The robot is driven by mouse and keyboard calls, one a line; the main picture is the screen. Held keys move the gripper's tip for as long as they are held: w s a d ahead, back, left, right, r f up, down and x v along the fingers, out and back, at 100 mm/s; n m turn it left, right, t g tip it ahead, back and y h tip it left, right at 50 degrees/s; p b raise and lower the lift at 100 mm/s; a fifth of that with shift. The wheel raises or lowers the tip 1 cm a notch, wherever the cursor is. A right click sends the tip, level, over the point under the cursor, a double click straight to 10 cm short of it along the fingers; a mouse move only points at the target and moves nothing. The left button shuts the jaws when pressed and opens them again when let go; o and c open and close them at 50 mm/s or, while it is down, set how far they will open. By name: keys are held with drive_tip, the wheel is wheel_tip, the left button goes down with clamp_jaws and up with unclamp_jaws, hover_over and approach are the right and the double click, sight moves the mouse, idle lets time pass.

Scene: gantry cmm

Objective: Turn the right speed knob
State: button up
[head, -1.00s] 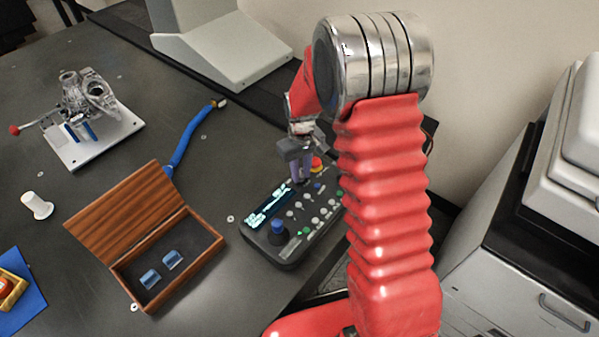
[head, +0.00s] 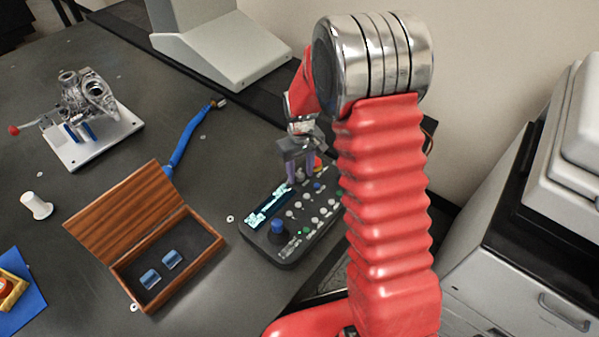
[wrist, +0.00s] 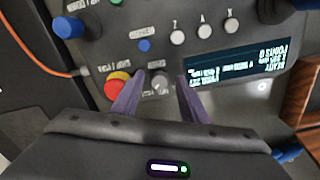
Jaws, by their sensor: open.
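The control panel (head: 268,252) lies on the dark table in the head view, with a lit display, several buttons and a blue-topped joystick. It also fills much of the wrist view (wrist: 215,95). A small grey knob (wrist: 160,83) sits on it beside the red emergency button (wrist: 116,82); its label is too small to read. My gripper (head: 301,178) is over the far end of the panel. In the wrist view my gripper (wrist: 161,76) is open, with one purple finger on each side of the knob. I cannot tell whether they touch it. The knob is hidden in the head view.
An open wooden box (head: 190,275) with two blue pieces stands left of the panel. A blue cable-like tool (head: 190,138) lies behind the box. In the wrist view, a blue-topped joystick (wrist: 68,27) and an orange cable (wrist: 35,65) are at the left.

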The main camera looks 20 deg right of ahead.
sight(301, 176)
wheel_tip(301, 176, up, 14)
drive_tip(key=shift+f, duration=0.2)
idle(0.4)
idle(0.5)
drive_tip(key=s+r+m+t, duration=0.1)
drive_tip(key=s+r+t, duration=0.1)
drive_tip(key=s+r, duration=0.3)
drive_tip(key=s+r+m+t, duration=0.1)
drive_tip(key=s+r, duration=0.3)
drive_tip(key=s, duration=0.8)
drive_tip(key=s+r+m+t, duration=0.1)
drive_tip(key=s+r+t, duration=0.1)
drive_tip(key=s+r, duration=0.3)
drive_tip(key=shift+s+a+r+t, duration=0.35)
drive_tip(key=shift+s+a, duration=0.1)
drive_tip(key=shift+s, duration=1.65)
